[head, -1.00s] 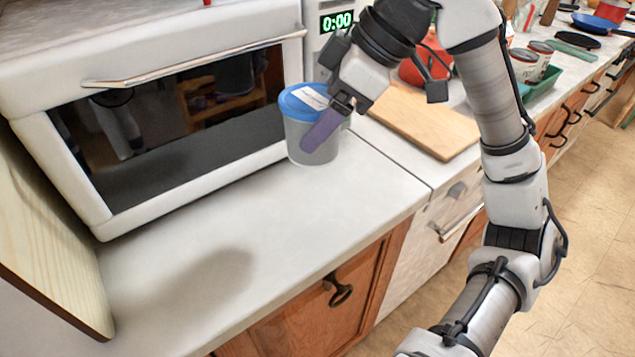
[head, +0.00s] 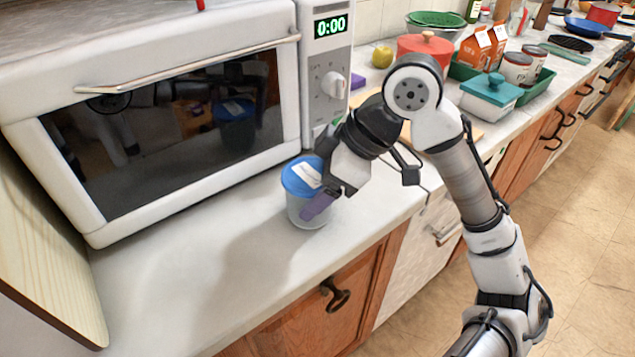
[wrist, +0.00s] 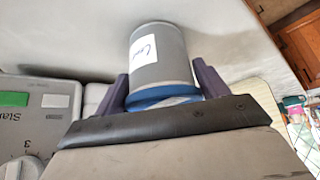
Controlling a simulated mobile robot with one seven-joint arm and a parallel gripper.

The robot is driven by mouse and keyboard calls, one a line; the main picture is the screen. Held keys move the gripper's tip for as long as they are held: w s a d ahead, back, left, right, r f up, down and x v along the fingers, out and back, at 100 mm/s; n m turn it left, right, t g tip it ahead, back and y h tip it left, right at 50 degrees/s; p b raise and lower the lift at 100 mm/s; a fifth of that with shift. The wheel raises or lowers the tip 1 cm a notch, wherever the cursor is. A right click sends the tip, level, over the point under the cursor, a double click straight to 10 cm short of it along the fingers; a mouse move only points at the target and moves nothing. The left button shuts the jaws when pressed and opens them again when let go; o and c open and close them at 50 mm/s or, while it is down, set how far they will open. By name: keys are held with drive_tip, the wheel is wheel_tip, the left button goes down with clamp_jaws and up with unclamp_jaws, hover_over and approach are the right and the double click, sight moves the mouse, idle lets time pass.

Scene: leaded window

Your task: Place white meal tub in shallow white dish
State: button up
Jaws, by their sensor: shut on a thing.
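The white meal tub (head: 307,208) looks pale grey and has a blue lid with a white label on top. In the head view it is in front of the microwave's right end, over the counter. My gripper (head: 325,200) is shut on it, with purple fingers at its upper part. In the wrist view the tub (wrist: 160,60) sits between the two fingers of my gripper (wrist: 163,88), with a label on its side. Whether its base touches the counter is not clear. I cannot make out a shallow white dish in either view.
The microwave (head: 190,130) stands behind, and a wooden board (head: 45,250) leans at the left. The counter (head: 180,285) in front of the microwave is clear. A red pot (head: 425,52), a teal-lidded dish (head: 492,92) and cartons (head: 475,50) stand to the right.

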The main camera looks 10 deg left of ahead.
drive_tip(key=shift+f, duration=0.15)
drive_tip(key=o, duration=1.4)
drive_tip(key=shift+o, duration=0.2)
